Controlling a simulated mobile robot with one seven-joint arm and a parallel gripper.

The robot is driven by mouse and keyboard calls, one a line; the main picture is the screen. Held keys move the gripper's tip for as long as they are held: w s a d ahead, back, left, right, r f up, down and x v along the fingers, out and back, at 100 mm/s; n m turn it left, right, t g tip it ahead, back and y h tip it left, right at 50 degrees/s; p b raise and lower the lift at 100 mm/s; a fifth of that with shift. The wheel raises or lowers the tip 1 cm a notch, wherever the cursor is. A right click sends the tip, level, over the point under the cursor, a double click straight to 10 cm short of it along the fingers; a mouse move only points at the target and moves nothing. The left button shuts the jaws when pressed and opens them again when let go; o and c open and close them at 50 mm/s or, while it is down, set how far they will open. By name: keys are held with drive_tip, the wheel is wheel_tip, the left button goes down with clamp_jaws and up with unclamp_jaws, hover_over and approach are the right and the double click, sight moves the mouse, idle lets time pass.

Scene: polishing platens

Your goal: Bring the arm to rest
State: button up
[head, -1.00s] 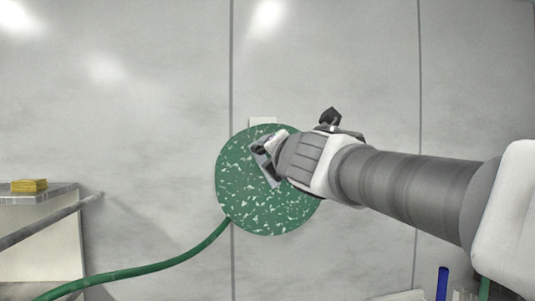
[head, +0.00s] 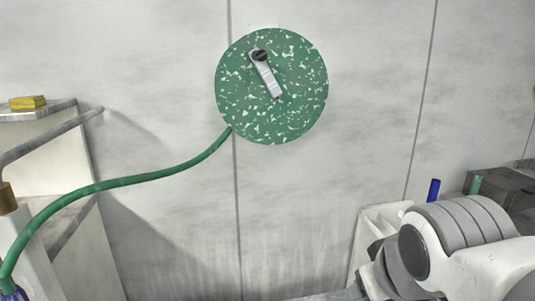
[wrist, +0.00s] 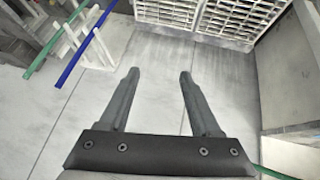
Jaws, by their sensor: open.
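My gripper (wrist: 158,95) shows in the wrist view with its two dark fingers spread apart and nothing between them. Beyond the fingers is bare grey floor or wall surface. In the head view my arm is low at the right, and the gripper's fingertips are not visible there. The green speckled round platen (head: 300,112) is on the grey wall with a silver handle (head: 267,76) tilted across its middle. My arm is apart from the platen and its handle.
A green hose (head: 150,179) runs from the platen to the lower left. A yellow block (head: 27,103) sits on a ledge at the left. A white rack (head: 377,226) with a blue rod (head: 433,190) and a green rod (head: 475,185) stands at the right, close to my arm.

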drive_tip(key=s+a+f+m+g+y, duration=0.1)
drive_tip(key=s+f+m+g, duration=0.15)
drive_tip(key=s, duration=0.25)
wheel_tip(320, 180, up, 19)
drive_tip(key=w+t+p, duration=0.1)
drive_tip(key=p, duration=1.8)
drive_tip(key=shift+a+f, duration=0.15)
drive_tip(key=shift+f, duration=0.05)
drive_tip(key=shift+w, duration=0.15)
